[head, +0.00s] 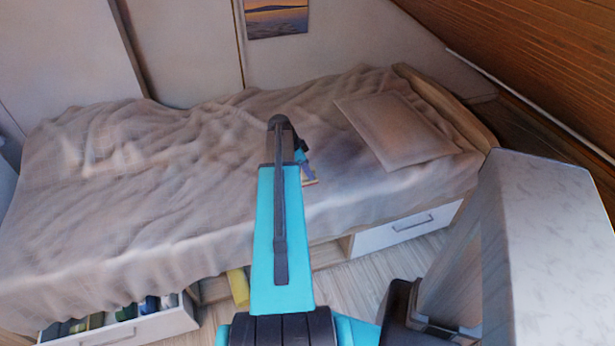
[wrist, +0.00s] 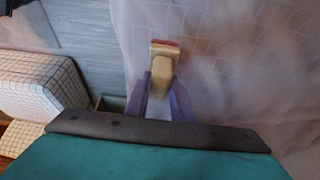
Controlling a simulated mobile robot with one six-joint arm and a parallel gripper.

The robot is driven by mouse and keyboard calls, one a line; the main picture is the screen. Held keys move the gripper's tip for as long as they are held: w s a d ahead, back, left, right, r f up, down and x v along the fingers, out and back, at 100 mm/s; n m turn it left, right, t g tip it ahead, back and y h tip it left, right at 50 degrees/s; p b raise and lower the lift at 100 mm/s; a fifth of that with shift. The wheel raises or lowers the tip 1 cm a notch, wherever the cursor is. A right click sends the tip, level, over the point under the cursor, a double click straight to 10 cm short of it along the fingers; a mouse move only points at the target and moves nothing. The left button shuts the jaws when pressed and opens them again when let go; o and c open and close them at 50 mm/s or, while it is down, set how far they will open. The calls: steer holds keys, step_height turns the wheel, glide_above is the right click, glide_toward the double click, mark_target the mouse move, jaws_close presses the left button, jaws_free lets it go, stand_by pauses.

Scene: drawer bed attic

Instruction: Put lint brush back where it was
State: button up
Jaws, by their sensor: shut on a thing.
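The lint brush (wrist: 164,50) is a pale wooden piece with a reddish edge at its far end. In the wrist view my gripper (wrist: 162,82) has its two purple fingers shut on the brush's handle, and the brush head sticks out beyond the fingertips. In the head view my arm covers most of the gripper. Only a small light-brown part of the brush (head: 310,182) shows just right of the arm, in front of the bed cover. I cannot tell whether it touches the cover.
The bed (head: 190,150) has a crumpled beige cover and a pillow (head: 393,128) at right. Below it, a drawer (head: 150,325) with several items stands open at lower left. A yellow item (head: 238,287) sits near the middle opening. The right drawer (head: 405,229) is closed.

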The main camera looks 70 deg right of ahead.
steer(key=shift+f+p, duration=0.35)
steer(key=shift+f, duration=1.25)
steer(key=shift+f, duration=0.2)
steer(key=o, duration=0.9)
steer(key=shift+r, duration=0.1)
steer(key=shift+r, duration=0.15)
steer(key=shift+b+v, duration=0.9)
steer(key=shift+v, duration=5.05)
